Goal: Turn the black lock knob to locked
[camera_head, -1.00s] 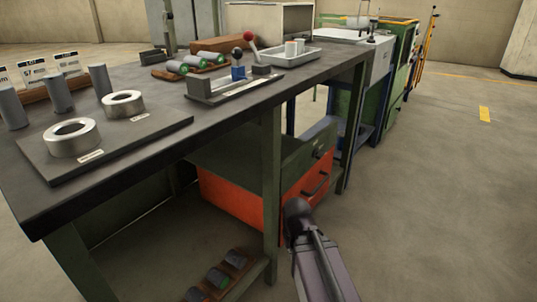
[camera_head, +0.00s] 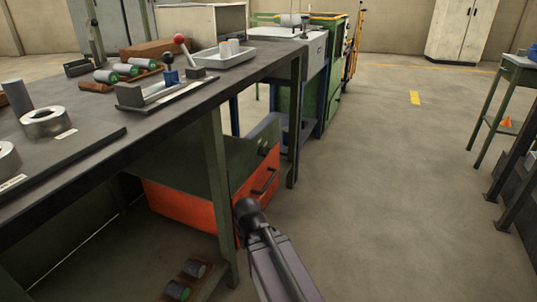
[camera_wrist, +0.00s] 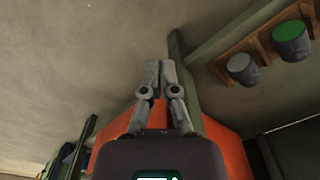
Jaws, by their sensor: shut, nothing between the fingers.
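The black lock knob (camera_head: 264,148) is small and dark on the green front panel, above the orange drawer (camera_head: 190,205) and its dark bar handle (camera_head: 264,181). The knob is too small to read its turn position. In the head view my arm reaches up from the bottom edge in front of the drawer, and the gripper's fingers cannot be made out there. In the wrist view my gripper (camera_wrist: 160,66) is shut and empty. The orange drawer body (camera_wrist: 232,155) shows behind and below the fingers; the knob is not seen in that view.
The workbench (camera_head: 88,160) stands at the left with steel rings, cylinders and a lever fixture (camera_head: 172,92) on top. A lower rack holds green-ended and grey cylinders (camera_wrist: 291,40). A green table (camera_head: 525,72) stands at the right. The floor between is open.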

